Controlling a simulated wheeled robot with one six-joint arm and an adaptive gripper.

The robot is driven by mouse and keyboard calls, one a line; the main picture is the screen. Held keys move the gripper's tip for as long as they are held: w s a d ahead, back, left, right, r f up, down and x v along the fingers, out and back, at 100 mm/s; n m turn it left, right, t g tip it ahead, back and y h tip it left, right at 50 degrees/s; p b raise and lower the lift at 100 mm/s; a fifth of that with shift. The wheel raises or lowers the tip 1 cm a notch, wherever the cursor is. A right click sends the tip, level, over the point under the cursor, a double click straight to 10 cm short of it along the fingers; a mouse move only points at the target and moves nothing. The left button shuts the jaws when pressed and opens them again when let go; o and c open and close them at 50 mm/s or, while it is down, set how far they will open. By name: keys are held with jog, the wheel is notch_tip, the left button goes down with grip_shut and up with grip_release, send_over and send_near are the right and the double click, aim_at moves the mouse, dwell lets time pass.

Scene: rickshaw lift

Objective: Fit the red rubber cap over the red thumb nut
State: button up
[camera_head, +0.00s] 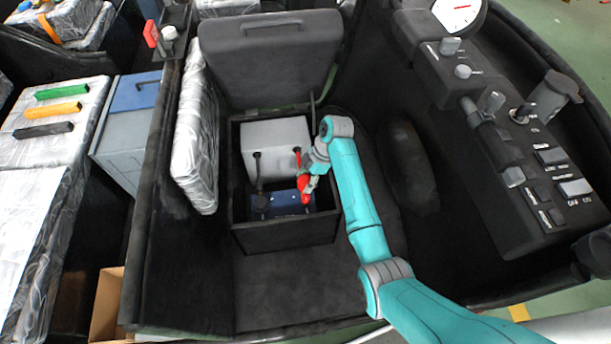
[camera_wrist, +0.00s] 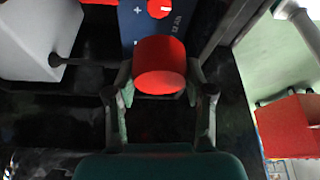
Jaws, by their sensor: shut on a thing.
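My gripper (camera_wrist: 160,80) is shut on the red rubber cap (camera_wrist: 160,66), one finger on each side of it. The cap is a short red cylinder. Past it in the wrist view lies a blue battery top (camera_wrist: 134,22) with a white plus mark. The red thumb nut (camera_wrist: 159,7) is a round red disc on that top, at the upper edge of the view. The cap appears apart from the nut in this view. In the head view, my gripper (camera_head: 310,177) reaches down into the black compartment over the battery's right end (camera_head: 283,206), where cap and nut are hard to separate.
The black open compartment (camera_head: 285,236) has walls close around my gripper. A pale grey box (camera_head: 275,133) with black and red leads stands behind the battery. The raised black seat (camera_head: 270,62) is behind. A wrapped cushion (camera_head: 195,135) stands left, and a control console (camera_head: 520,150) right.

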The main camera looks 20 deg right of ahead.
aim_at(305, 196)
jog(key=shift+f, duration=3.1)
jog(key=shift+f, duration=2.05)
jog(key=o, duration=1)
jog(key=shift+d, duration=0.1)
jog(key=v, duration=1.2)
jog(key=shift+s, duration=0.1)
